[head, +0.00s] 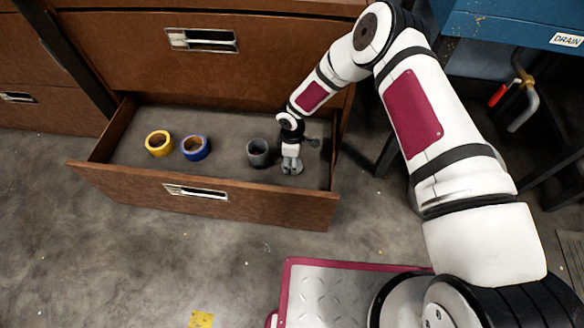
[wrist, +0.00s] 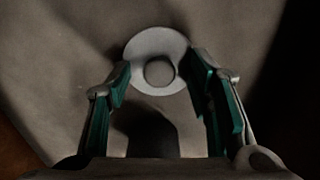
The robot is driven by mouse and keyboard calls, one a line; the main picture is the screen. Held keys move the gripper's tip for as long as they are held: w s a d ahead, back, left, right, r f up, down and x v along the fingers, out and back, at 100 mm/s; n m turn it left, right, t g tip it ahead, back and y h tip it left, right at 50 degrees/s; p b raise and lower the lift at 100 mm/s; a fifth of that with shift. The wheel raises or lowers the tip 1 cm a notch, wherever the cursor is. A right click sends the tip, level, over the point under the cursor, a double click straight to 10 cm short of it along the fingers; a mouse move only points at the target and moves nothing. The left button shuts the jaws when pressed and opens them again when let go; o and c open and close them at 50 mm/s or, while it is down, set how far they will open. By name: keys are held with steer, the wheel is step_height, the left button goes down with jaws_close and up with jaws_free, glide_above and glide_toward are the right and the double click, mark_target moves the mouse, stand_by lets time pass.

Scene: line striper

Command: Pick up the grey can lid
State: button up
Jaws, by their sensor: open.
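The grey can lid, a flat round disc with a round raised centre, lies on the bottom of the open drawer (head: 205,200). In the wrist view the lid (wrist: 174,41) is at the top centre, between and just beyond the tips of my open gripper (wrist: 158,72). In the head view my gripper (head: 291,160) points down into the right part of the drawer, over the lid (head: 291,170), and partly hides it. The fingers stand either side of the lid's near part. I cannot tell whether they touch it.
A dark grey ring (head: 259,153) stands just left of my gripper in the drawer. A blue tape roll (head: 195,148) and a yellow tape roll (head: 159,143) are further left. The drawer's right wall (head: 334,165) is close to my gripper. Free drawer floor lies between the blue roll and grey ring.

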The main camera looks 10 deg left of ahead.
steer(key=shift+f, duration=0.1)
steer(key=shift+c, duration=0.6)
jaws_close()
